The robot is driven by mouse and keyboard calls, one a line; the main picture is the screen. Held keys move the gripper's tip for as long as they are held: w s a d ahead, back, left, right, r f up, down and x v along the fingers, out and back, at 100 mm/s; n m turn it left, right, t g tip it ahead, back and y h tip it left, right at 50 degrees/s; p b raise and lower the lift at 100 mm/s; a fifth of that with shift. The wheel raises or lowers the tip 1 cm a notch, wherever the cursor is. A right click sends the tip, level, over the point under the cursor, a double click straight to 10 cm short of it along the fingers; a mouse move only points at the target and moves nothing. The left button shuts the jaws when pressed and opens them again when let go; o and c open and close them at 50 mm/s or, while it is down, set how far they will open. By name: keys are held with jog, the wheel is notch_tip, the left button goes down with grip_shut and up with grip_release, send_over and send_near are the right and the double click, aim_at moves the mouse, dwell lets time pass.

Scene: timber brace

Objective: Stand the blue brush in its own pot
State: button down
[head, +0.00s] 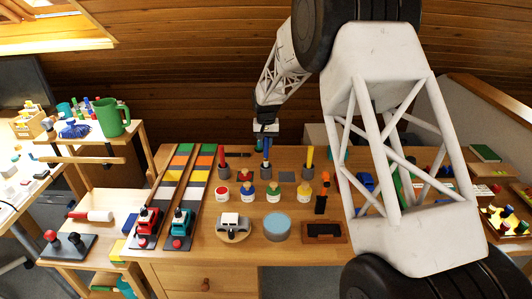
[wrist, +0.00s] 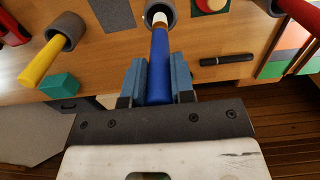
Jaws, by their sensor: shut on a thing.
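The blue brush (head: 267,144) is upright in the head view, with my gripper (head: 266,129) above it and shut on its handle. In the wrist view, the jaws of my gripper (wrist: 155,82) close on both sides of the blue brush (wrist: 159,62). Its pale and brown lower end lies over the mouth of a grey pot (wrist: 171,14). This pot shows under the brush in the head view (head: 266,169). I cannot tell how deep the tip is, or whether it touches the pot.
A red brush (head: 222,153) stands in a grey pot to the left, a yellow brush (head: 310,155) in one to the right. A dark pen (head: 238,155) lies behind. Several small paint jars (head: 222,194) and a blue-topped round tin (head: 277,226) stand in front.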

aim_at(266, 152)
jog(key=shift+f, duration=2.5)
jog(key=c, duration=1)
grip_release()
jog(key=shift+o, duration=0.2)
notch_tip(266, 152, up, 12)
jog(key=shift+r, duration=0.1)
jog(key=shift+r, duration=0.1)
